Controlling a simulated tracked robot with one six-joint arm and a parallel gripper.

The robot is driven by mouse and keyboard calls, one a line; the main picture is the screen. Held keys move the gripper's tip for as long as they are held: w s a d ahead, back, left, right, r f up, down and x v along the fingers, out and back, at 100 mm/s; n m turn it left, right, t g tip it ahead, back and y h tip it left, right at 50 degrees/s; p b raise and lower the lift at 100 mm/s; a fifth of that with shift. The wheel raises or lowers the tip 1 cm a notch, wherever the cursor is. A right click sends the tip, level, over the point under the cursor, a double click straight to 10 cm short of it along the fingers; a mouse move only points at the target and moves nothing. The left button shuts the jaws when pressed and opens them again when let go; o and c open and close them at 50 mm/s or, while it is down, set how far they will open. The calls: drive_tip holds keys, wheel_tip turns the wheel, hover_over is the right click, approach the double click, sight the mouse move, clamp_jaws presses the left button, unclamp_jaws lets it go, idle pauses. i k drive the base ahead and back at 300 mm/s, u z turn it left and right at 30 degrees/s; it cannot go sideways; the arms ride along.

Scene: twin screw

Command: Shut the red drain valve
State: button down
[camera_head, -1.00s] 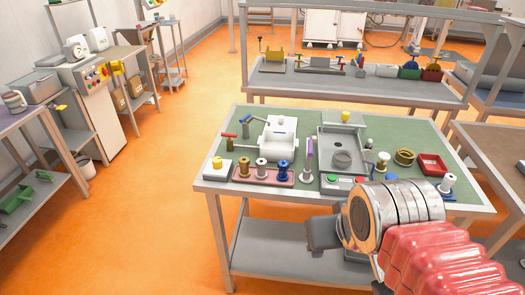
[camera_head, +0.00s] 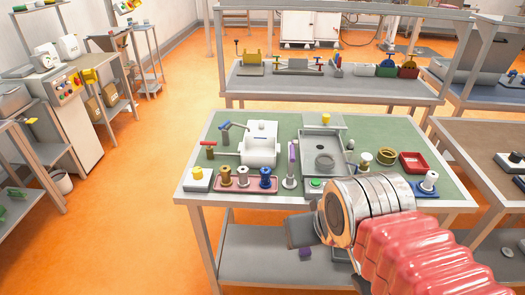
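The red drain valve (camera_head: 208,144) has a red handle on a brass-coloured body, at the left side of the white tank (camera_head: 262,143) on the green-topped bench. Its handle points left, roughly level; whether it is open or shut cannot be told. A second valve with a blue handle (camera_head: 225,125) sits behind it on a pipe at the tank. My gripper (camera_head: 301,231) shows as a dark grey block beyond the metal wrist, in front of the bench's front edge, right of and nearer than the red valve. It is apart from the valve. Its fingers cannot be made out.
Orange floor (camera_head: 120,210) is open left of the bench.

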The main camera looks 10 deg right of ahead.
sight(209, 143)
drive_tip(key=i, duration=0.9)
drive_tip(key=u, duration=0.05)
